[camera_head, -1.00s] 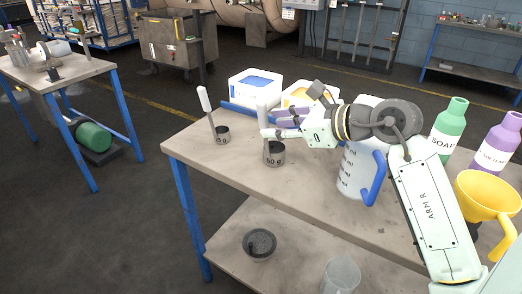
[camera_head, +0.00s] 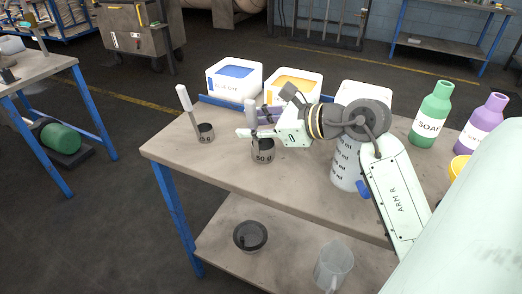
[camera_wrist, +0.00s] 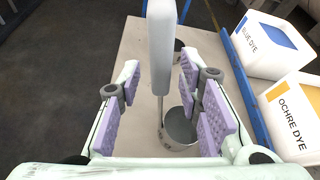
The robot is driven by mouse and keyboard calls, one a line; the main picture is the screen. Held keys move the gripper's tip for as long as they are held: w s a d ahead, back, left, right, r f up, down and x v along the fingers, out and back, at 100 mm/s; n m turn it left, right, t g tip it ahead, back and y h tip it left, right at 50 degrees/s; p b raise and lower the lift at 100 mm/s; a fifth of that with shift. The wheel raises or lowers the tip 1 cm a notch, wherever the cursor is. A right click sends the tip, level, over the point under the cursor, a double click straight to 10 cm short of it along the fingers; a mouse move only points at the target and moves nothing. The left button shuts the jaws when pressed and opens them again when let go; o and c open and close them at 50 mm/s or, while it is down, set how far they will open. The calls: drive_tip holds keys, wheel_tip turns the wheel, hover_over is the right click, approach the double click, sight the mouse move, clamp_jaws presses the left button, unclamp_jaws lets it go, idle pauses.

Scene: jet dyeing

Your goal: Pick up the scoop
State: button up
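A grey metal scoop marked 50 g (camera_head: 263,153) stands on the table with its pale handle (camera_head: 251,112) upright. In the wrist view its handle (camera_wrist: 160,50) rises between the purple finger pads, and its cup (camera_wrist: 181,127) is below. My gripper (camera_head: 258,133) is at this scoop from the right. Its fingers (camera_wrist: 158,100) are open, with gaps visible on both sides of the handle. A smaller scoop (camera_head: 205,132) with a tilted white handle (camera_head: 184,98) stands to the left, apart from my gripper; its label is too small to read surely.
A blue dye box (camera_head: 234,80) and an ochre dye box (camera_head: 293,86) stand behind the scoops. A white jug (camera_head: 346,165), a green soap bottle (camera_head: 431,115) and a purple bottle (camera_head: 482,124) stand right. The lower shelf holds a dark bowl (camera_head: 250,236) and a clear jug (camera_head: 333,264).

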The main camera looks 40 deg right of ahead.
clamp_jaws()
idle(0.6)
